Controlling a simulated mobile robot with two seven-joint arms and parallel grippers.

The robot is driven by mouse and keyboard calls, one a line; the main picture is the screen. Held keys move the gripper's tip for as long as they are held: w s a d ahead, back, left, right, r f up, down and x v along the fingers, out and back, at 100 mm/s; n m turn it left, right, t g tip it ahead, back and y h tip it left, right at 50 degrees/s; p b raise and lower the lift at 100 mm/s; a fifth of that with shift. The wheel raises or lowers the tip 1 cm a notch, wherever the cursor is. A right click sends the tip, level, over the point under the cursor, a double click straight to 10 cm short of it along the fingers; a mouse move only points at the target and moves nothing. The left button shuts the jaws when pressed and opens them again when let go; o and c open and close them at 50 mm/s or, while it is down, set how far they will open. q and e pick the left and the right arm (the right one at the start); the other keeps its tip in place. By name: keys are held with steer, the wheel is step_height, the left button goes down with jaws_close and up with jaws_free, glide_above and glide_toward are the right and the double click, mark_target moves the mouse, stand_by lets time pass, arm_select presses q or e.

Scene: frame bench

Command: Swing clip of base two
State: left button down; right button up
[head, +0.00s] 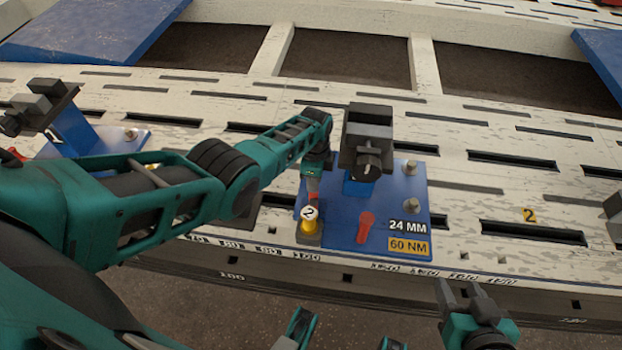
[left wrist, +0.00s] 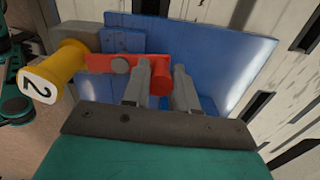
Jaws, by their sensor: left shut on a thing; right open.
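Base two is a blue plate (head: 395,232) with "24 MM" and "60 NM" labels, lying on the pale bench. In the head view my left gripper (head: 314,172) reaches down at the plate's left side and hides most of the clip. A yellow cylinder (head: 309,225) marked 2 stands at the plate's front left corner. My right gripper (head: 462,292) is open and empty in front of the bench.
A dark grey clamp head (head: 367,140) stands on a blue post on the plate, close right of my left gripper. A flat red shape (head: 364,226) lies on the plate. Another blue base with a grey clamp (head: 40,105) is at the left. The slotted bench right of base two is mostly clear.

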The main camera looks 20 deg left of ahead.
arm_select(q)
steer(key=shift+d+m, duration=0.15)
steer(key=shift+m, duration=0.15)
stand_by(0.4)
steer(key=c, duration=0.9)
jaws_free()
steer(key=shift+w+r+p, duration=0.1)
steer(key=shift+r+p, duration=0.4)
steer(key=shift+r, duration=0.1)
step_height(320, 180, up, 12)
steer(key=p, duration=0.7)
steer(key=shift+f+p, duration=0.15)
steer(key=shift+p, duration=0.15)
